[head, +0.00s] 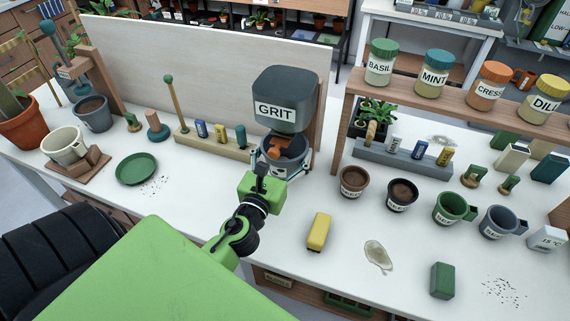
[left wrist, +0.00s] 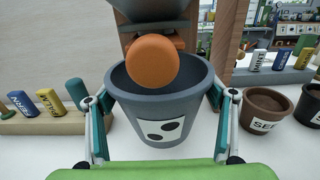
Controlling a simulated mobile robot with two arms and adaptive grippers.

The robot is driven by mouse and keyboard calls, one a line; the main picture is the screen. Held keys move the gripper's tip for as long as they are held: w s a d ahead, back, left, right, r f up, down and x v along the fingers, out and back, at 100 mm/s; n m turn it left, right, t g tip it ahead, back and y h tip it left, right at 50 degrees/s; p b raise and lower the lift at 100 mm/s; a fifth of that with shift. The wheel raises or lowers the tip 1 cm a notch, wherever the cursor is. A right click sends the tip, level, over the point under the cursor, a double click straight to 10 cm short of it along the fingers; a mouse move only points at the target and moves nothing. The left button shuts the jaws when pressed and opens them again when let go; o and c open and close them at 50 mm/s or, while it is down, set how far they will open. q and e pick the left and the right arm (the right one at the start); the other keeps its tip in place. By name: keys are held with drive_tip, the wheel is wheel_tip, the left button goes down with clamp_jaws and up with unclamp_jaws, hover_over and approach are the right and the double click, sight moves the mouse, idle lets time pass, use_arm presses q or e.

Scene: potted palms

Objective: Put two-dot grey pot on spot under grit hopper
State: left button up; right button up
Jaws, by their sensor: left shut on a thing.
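The two-dot grey pot (left wrist: 158,112) is upright, with a white label bearing two black dots facing me in the left wrist view. In the head view the pot (head: 277,170) is below the front of the dark grey grit hopper (head: 283,98), partly hidden by my arm. My left gripper (head: 286,161) is shut on it, one finger on each side; the fingers also show in the left wrist view (left wrist: 160,100). An orange knob (left wrist: 153,62) of the hopper overlaps the pot's mouth. The spot under the hopper is hidden. I cannot tell whether the pot's base touches the table.
Wooden posts flank the hopper. A wooden rack (head: 212,142) with coloured blocks is on the left, a grey rack (head: 388,158) on the right. Labelled pots (head: 354,181) stand right. A yellow block (head: 318,232) and green block (head: 442,280) lie in front. A green saucer (head: 136,169) sits left.

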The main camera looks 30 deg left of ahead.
use_arm(q)
wheel_tip(320, 180, down, 5)
drive_tip(key=b, duration=0.3)
drive_tip(key=shift+f, duration=0.1)
drive_tip(key=shift+w+f, duration=0.1)
drive_tip(key=shift+f, duration=0.05)
drive_tip(key=shift+f, duration=0.1)
drive_tip(key=o, duration=1.2)
drive_tip(key=shift+r, duration=0.2)
drive_tip(key=shift+a, duration=0.1)
